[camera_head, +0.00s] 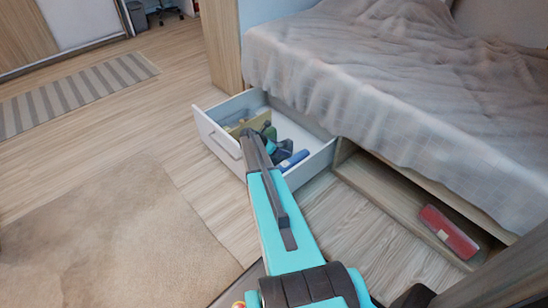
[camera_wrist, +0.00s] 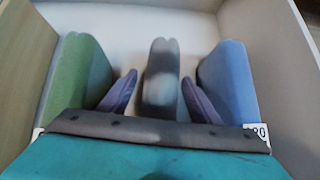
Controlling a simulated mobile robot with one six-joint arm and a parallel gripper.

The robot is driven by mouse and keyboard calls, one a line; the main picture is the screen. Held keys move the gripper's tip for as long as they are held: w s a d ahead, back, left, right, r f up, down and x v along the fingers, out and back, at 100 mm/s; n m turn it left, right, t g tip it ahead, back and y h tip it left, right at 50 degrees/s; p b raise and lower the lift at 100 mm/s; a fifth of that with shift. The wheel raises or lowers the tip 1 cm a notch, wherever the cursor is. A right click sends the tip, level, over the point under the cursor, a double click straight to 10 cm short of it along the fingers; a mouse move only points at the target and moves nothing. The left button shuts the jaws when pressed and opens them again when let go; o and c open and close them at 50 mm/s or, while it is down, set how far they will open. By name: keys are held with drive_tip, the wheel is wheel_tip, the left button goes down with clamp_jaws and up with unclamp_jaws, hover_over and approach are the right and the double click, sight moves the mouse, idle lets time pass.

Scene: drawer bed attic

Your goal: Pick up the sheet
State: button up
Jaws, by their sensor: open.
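Several rolled or folded cloth bundles, which look like sheets, lie in the open drawer (camera_head: 215,141). In the wrist view a grey bundle (camera_wrist: 160,82) is in the middle, a green one (camera_wrist: 78,72) on the left and a blue one (camera_wrist: 229,80) on the right. The blue one also shows in the head view (camera_head: 295,160). My gripper (camera_wrist: 159,77) is open, with one purple finger on each side of the grey bundle. Small gaps show between the fingers and the grey bundle. In the head view my arm hides much of the drawer's inside.
The bed with a pale, rumpled cover (camera_head: 375,65) stands above the drawer. A red bundle (camera_head: 449,231) lies in the open compartment to the right. A beige rug (camera_head: 110,235) and bare floor are to the left.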

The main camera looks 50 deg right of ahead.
drive_tip(key=c, duration=1.4)
drive_tip(key=shift+r, duration=0.1)
wheel_tip(320, 180, up, 10)
drive_tip(key=p, duration=0.4)
